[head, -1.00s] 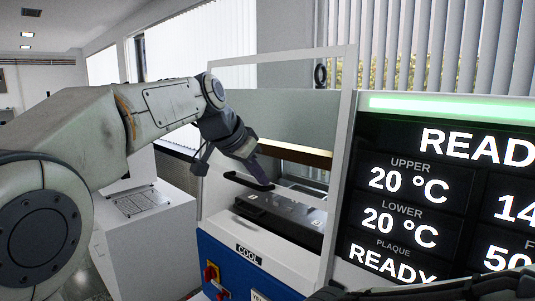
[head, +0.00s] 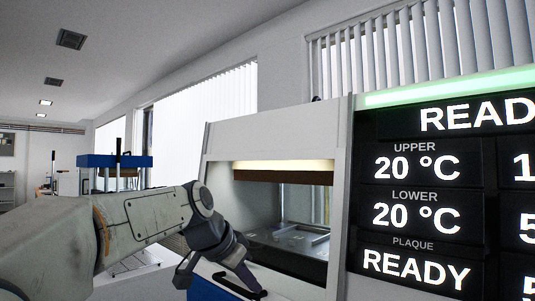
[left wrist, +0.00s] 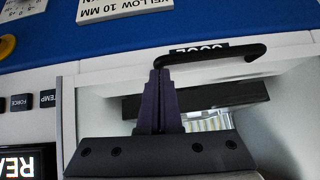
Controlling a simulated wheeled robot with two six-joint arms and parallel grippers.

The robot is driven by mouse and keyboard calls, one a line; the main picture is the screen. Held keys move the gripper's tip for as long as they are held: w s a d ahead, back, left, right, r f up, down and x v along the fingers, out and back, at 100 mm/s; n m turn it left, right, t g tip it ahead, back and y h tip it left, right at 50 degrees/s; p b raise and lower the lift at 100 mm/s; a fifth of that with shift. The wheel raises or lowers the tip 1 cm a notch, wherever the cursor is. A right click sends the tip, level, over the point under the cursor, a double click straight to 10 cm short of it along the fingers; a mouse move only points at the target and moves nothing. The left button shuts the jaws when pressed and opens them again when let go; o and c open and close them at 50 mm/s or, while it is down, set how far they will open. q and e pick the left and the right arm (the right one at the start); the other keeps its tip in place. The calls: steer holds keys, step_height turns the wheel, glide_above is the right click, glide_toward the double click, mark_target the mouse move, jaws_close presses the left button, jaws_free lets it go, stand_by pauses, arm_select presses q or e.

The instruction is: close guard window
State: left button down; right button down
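My left gripper (head: 252,284) points down at the handle. In the left wrist view its dark purple fingers (left wrist: 158,78) are together, tips against one end of the handle, with nothing visible between them. My right gripper is out of view.
A display panel (head: 420,205) reading READY and 20 °C stands right of the window. A blue-topped machine (head: 110,160) stands at the back left. A blue front panel with labels (left wrist: 200,20) lies beyond the handle in the left wrist view.

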arm_select(q)
steer(key=shift+s+a+f, duration=0.1)
steer(key=shift+f, duration=0.4)
steer(key=s+a+r+p, duration=0.2)
steer(key=r, duration=0.4)
steer(key=s+a+r+p, duration=0.2)
steer(key=r, duration=0.4)
steer(key=s+d+f+n+g+y+p, duration=0.1)
steer(key=s+d+f+g+y+p, duration=0.25)
steer(key=s+f, duration=1.1)
steer(key=s+a+f+n+g, duration=0.1)
steer(key=s+a+f+g, duration=0.1)
steer(key=s+f, duration=1)
steer(key=shift+s+a+f+y, duration=0.4)
steer(key=shift+s+a, duration=0.3)
steer(key=shift+a, duration=0.15)
steer(key=shift+g, duration=0.25)
